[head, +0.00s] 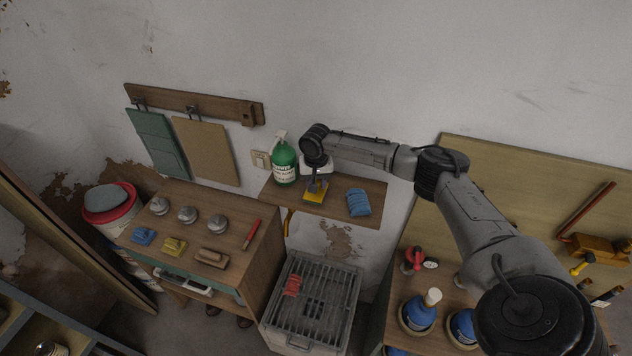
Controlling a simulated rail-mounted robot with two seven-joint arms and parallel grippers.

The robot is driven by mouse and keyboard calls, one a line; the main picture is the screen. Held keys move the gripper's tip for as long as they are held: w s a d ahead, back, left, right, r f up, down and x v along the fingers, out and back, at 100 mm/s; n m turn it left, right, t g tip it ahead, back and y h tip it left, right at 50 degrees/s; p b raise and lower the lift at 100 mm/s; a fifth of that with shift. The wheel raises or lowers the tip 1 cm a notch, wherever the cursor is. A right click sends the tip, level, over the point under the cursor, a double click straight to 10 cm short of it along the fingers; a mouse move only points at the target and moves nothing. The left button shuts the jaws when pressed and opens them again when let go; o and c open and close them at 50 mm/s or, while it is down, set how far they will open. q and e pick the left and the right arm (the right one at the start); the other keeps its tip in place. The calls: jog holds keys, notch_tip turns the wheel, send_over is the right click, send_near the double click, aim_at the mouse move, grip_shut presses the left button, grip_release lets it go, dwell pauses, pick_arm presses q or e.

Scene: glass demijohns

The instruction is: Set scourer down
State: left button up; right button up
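A small wooden wall shelf (281,198) is at the middle of the head view. My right arm reaches in from the right, and my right gripper (316,188) points down over this shelf. A flat yellow pad (313,197), likely the scourer, is right at its fingertips, at shelf level. The fingers are small and dark here, so I cannot tell whether they grip the pad or only stand over it. A blue ribbed pad (358,202) lies on the shelf to the right, apart from the gripper. My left gripper is not in view.
A green pump bottle (285,163) stands on the shelf, close left of the gripper. Below is a slatted metal grate (316,300) with a red item (292,285). A wooden cabinet (190,215) at left holds metal domes and brushes. Blue bottles (419,311) stand at lower right.

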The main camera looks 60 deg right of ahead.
jog(key=o, duration=0.4)
jog(key=shift+f, duration=0.1)
jog(key=o, duration=0.4)
